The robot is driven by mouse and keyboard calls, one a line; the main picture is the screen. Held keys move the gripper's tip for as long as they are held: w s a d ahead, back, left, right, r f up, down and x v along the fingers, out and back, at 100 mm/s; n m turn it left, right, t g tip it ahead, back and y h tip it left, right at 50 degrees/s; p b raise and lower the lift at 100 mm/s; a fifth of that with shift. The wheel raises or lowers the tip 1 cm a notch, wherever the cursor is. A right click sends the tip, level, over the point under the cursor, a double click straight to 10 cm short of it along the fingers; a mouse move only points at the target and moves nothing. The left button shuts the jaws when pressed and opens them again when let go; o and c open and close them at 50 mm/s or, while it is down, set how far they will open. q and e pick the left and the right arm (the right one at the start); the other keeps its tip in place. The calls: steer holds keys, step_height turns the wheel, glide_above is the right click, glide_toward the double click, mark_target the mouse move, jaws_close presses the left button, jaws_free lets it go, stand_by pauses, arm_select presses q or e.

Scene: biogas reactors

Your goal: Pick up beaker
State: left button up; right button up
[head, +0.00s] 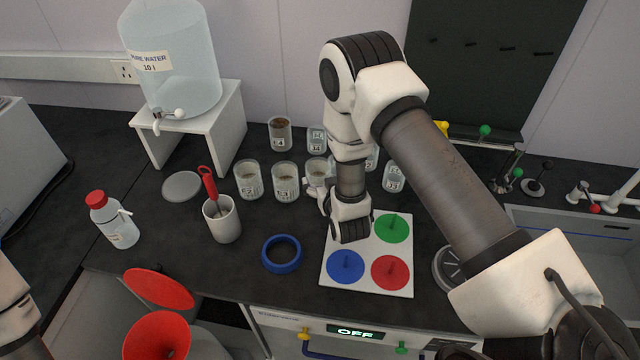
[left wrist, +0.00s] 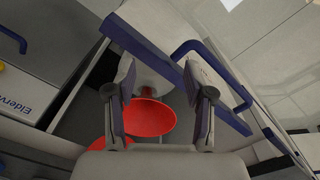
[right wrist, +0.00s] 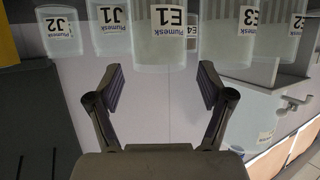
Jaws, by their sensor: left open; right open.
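Several glass beakers stand on the dark bench in the head view. Beaker E1 (head: 317,168) is partly hidden by my right gripper (head: 319,190). In the right wrist view, which is upside down, beaker E1 (right wrist: 163,38) stands ahead, centred between the open, empty fingers (right wrist: 161,88). Beaker E3 (head: 285,182) and beaker E2 (head: 248,180) stand to its left; beaker E4 (head: 279,134) is behind with brown contents. Beakers J1 (right wrist: 110,28) and J2 (right wrist: 62,36) are on the other side. My left gripper (left wrist: 160,82) is open and empty, away from the beakers.
A white mat (head: 333,272) with coloured discs lies below my right arm. A blue ring (head: 282,254), a white cup (head: 222,220) with a red-handled tool and a red-capped bottle (head: 114,222) stand left. A water tank (head: 172,60) is behind.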

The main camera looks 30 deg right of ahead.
mark_target(322, 176)
steer(key=b+x, duration=0.1)
steer(key=x, duration=0.3)
steer(key=shift+w+d, duration=0.15)
steer(key=shift+r, duration=0.1)
steer(key=c, duration=1.5)
